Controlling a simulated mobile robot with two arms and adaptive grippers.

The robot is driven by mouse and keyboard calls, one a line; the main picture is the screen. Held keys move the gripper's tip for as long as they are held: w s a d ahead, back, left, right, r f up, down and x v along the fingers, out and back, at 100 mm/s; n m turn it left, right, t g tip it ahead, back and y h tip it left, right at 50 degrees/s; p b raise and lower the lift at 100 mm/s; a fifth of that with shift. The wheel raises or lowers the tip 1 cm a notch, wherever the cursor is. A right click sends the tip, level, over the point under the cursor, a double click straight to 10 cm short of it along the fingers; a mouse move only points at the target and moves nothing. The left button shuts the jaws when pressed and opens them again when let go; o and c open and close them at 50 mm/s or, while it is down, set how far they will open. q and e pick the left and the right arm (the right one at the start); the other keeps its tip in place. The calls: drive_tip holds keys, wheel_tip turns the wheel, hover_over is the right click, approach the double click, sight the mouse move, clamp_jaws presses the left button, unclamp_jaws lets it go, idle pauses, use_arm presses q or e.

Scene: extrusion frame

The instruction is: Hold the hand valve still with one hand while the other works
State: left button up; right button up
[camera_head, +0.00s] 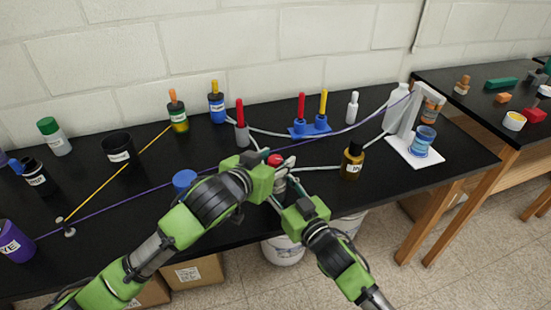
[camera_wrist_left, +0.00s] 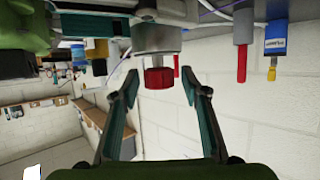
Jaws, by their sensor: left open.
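The hand valve has a red knob (camera_head: 275,160) on a grey metal body, partly hidden by my grippers in the head view. In the left wrist view, which is upside down, the red knob (camera_wrist_left: 159,78) and grey body (camera_wrist_left: 157,38) show clearly. My left gripper (camera_wrist_left: 161,83) is open, with one finger on each side of the knob and gaps between them. In the head view its arm comes from the left to the valve. My right gripper (camera_head: 286,190) is close beside the valve body from the front right; its finger opening cannot be made out.
A brown bottle (camera_head: 352,160) stands right of the valve and a blue-lidded container (camera_head: 185,181) left of it. Red and yellow handled tools stand in a blue holder (camera_head: 310,128) behind. Purple and pale tubes cross the black bench (camera_head: 455,150). A white stand (camera_head: 408,115) is at right.

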use_arm(q)
drive_tip(key=c, duration=1.1)
drive_tip(key=shift+f+m+g+h, duration=0.1)
drive_tip(key=shift+m+g+h, duration=0.2)
drive_tip(key=shift+m+h, duration=0.25)
drive_tip(key=shift+m+g+h, duration=1.2)
drive_tip(key=shift+m+h, duration=0.35)
drive_tip(key=shift+m, duration=0.1)
drive_tip(key=shift+f+m+g+h, duration=0.2)
drive_tip(key=shift+m+g+h, duration=0.7)
drive_tip(key=shift+m+g, duration=0.45)
drive_tip(key=shift+m+g+h, duration=0.7)
drive_tip(key=shift+m+g, duration=0.85)
drive_tip(key=shift+g, duration=0.2)
use_arm(e)
drive_tip(key=shift+s+r, duration=0.1)
use_arm(q)
drive_tip(key=shift+r+m+g, duration=0.1)
drive_tip(key=shift+m+g, duration=0.3)
drive_tip(key=shift+g, duration=0.1)
